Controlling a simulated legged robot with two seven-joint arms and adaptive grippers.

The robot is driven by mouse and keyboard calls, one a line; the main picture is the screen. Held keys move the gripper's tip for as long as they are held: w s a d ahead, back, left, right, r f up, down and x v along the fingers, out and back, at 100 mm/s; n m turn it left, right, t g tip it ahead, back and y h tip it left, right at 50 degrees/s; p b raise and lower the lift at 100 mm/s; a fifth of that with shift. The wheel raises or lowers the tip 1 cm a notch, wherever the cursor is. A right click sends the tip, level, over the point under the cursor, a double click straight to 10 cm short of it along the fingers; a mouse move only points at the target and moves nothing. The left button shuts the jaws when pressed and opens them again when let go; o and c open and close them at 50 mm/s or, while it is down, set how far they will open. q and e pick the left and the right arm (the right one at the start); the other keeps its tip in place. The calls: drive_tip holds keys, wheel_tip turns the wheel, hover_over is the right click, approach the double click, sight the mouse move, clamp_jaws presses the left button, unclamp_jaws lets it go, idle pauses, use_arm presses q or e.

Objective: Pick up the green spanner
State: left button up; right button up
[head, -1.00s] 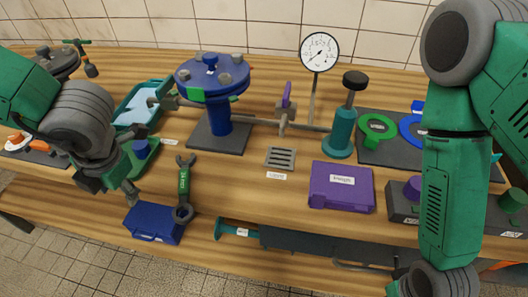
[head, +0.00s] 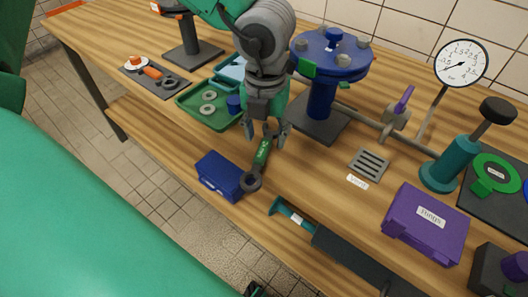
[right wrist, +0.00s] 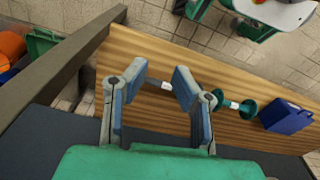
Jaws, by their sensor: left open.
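The green spanner (head: 262,153) with dark grey ends lies on the wooden bench in the head view, its ring end toward the front edge. My left gripper (head: 266,138) is open and points down over the spanner's far end, with its fingers on either side. The fingers hide that far end, and I cannot tell whether they touch it. My right gripper (right wrist: 158,77) is open and empty in the right wrist view, its two fingers well apart. The spanner is not visible in that view.
A blue case (head: 219,176) is left of the spanner's ring end. A green tray (head: 207,107) with rings is behind left, and a blue flanged stand (head: 322,95) is behind right. A vent grille (head: 369,165) and purple case (head: 426,222) lie to the right.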

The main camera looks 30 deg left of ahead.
sight(262, 149)
use_arm(q)
drive_tip(key=f, duration=0.1)
drive_tip(key=f+b, duration=0.1)
drive_tip(key=f, duration=0.3)
drive_tip(key=shift+a, duration=0.4)
clamp_jaws()
drive_tip(key=shift+r, duration=0.1)
